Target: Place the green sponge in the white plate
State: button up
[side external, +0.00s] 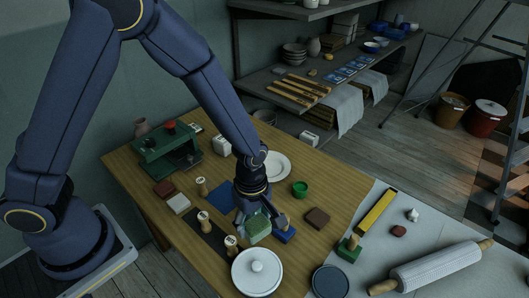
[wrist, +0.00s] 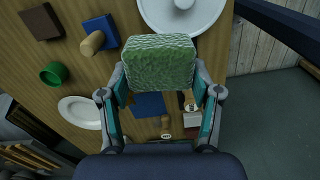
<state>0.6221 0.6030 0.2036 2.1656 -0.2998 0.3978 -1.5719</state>
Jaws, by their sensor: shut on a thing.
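My gripper (side external: 252,224) is shut on the green sponge (side external: 259,230), a textured block. The wrist view shows the sponge (wrist: 160,62) between the two fingertips. The side view shows it over the wooden table's front half, near the blue stamp block; its exact height above the table is hard to tell. The white plate (side external: 283,167) lies behind my gripper, partly hidden by my arm in the side view. The plate also shows at the lower left of the wrist view (wrist: 78,111) and looks empty.
A white lidded dish (side external: 257,280) stands at the table front. A blue stamp block (side external: 285,234), green cup (side external: 300,188) and brown block (side external: 317,218) are on the right. Several wooden stamps (side external: 204,222) stand left. A green press (side external: 165,152) is at the back left.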

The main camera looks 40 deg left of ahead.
jog(key=w+a+r+n, duration=0.1)
jog(key=w+a+n, duration=0.3)
jog(key=a+n, duration=0.5)
jog(key=w+a+r+n, duration=0.1)
jog(key=w+a+n, duration=0.3)
jog(key=a+n, duration=0.55)
jog(key=shift+n, duration=0.75)
jog(key=w+f, duration=0.3)
jog(key=w, duration=0.1)
jog(key=w+f, duration=0.3)
jog(key=w, duration=0.1)
jog(key=w+d+f, duration=0.1)
jog(key=w+f, duration=0.2)
jog(key=w, duration=0.2)
jog(key=shift+d+f, duration=0.1)
jog(key=shift+w+f, duration=0.1)
jog(key=shift+f, duration=1.55)
jog(key=shift+f, duration=0.1)
jog(key=shift+f, duration=0.25)
jog(key=o, duration=0.8)
jog(key=shift+o, duration=0.2)
